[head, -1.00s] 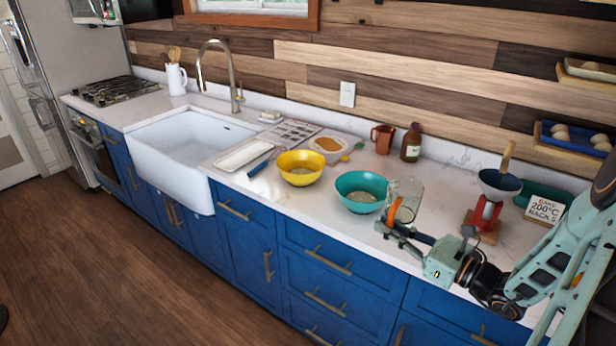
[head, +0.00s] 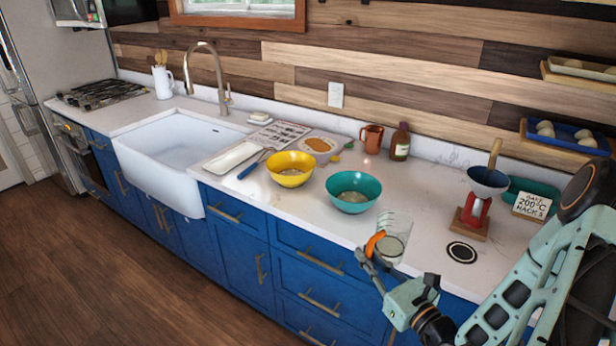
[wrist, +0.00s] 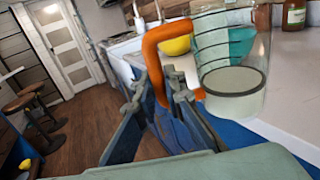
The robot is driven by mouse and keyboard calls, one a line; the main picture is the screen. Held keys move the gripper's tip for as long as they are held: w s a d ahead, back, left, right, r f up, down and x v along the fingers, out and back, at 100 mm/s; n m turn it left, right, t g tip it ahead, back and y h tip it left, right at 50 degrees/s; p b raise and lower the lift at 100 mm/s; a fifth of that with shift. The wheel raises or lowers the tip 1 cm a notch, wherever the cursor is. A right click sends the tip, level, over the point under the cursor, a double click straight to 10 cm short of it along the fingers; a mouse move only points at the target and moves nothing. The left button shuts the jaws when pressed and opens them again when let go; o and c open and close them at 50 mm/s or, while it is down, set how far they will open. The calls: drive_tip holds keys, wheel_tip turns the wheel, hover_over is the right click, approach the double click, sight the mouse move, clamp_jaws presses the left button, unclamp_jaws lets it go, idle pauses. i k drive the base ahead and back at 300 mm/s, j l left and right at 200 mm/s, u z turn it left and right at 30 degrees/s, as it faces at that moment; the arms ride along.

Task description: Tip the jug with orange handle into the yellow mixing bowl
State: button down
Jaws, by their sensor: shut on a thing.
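The clear jug (head: 394,238) with an orange handle (head: 374,243) is near the counter's front edge. In the wrist view the jug (wrist: 232,85) looks near upright, with pale contents low inside, and its orange handle (wrist: 148,45) is between my fingers. My gripper (head: 372,262) is shut on that handle. The yellow mixing bowl (head: 291,166) stands on the counter left of the jug, beyond a teal bowl (head: 353,190). The yellow bowl shows partly behind the handle in the wrist view (wrist: 175,45). I cannot tell whether the jug's base touches the counter.
The teal bowl stands between the jug and the yellow bowl. A copper mug (head: 372,138) and brown bottle (head: 400,142) stand by the wall. A red scale-like stand with a dark bowl (head: 487,182) is right. A black round mark (head: 462,252) lies on clear counter.

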sight(291, 168)
drive_tip(key=i+j, duration=0.1)
drive_tip(key=j, duration=1.15)
drive_tip(key=i+j, duration=0.1)
drive_tip(key=j, duration=1.15)
drive_tip(key=i+j+z, duration=0.1)
drive_tip(key=j, duration=1.15)
